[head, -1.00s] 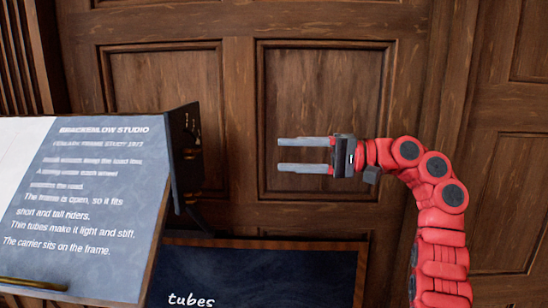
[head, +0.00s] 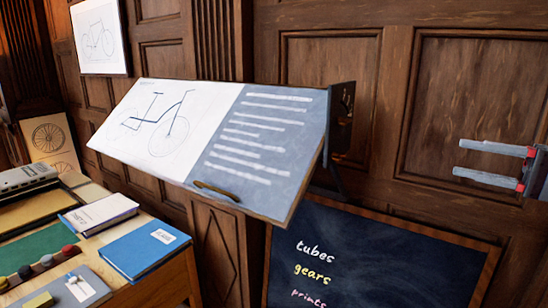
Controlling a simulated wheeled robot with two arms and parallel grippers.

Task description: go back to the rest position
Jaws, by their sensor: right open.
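My right gripper (head: 490,163) is at the right edge of the head view, its two grey fingers pointing left and spread apart with nothing between them. Only the fingers and part of the red and black wrist show; the rest of the right arm is outside the picture. It hangs in front of the wood panelling, to the right of the drafting board (head: 218,190) and apart from it. My left gripper is not in view.
The tilted drafting board carries a bicycle drawing and a text panel. A chalkboard (head: 400,262) reading "tubes", "gears", "prints" stands below my right gripper. At the lower left a desk holds a blue book (head: 143,247), a white book (head: 98,213) and paint pots. Wood panelling (head: 440,90) closes the back.

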